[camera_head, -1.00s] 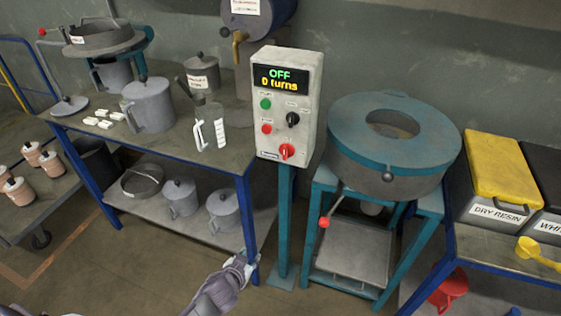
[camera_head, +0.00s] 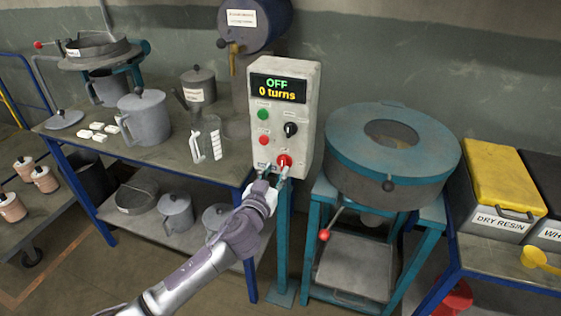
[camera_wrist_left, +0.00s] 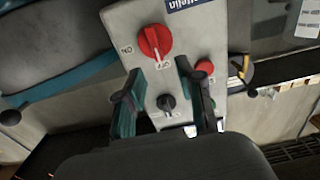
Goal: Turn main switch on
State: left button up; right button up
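The control box (camera_head: 303,117) stands on a teal post, and its display (camera_head: 279,88) reads OFF and 0 turns. The red main switch (camera_head: 284,160) is at the lower right of its face. In the left wrist view the red knob (camera_wrist_left: 154,41) sits beyond the fingertips, with ON and OFF printed by it and its white mark near OFF. My left gripper (camera_head: 271,172) is just in front of the box's lower edge. In the wrist view its two fingers (camera_wrist_left: 160,78) are spread and empty, apart from the knob. My right gripper is not in view.
A black knob (camera_head: 290,129), a green button (camera_head: 263,115) and a red button (camera_head: 264,140) share the panel. A blue-topped round machine (camera_head: 393,145) stands close on the right. A bench (camera_head: 172,150) with jugs stands on the left.

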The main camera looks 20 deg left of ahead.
aim_at(282, 160)
pick_arm(q)
jog(key=shift+w+d, duration=0.1)
jog(key=shift+w, duration=2.15)
grip_shut()
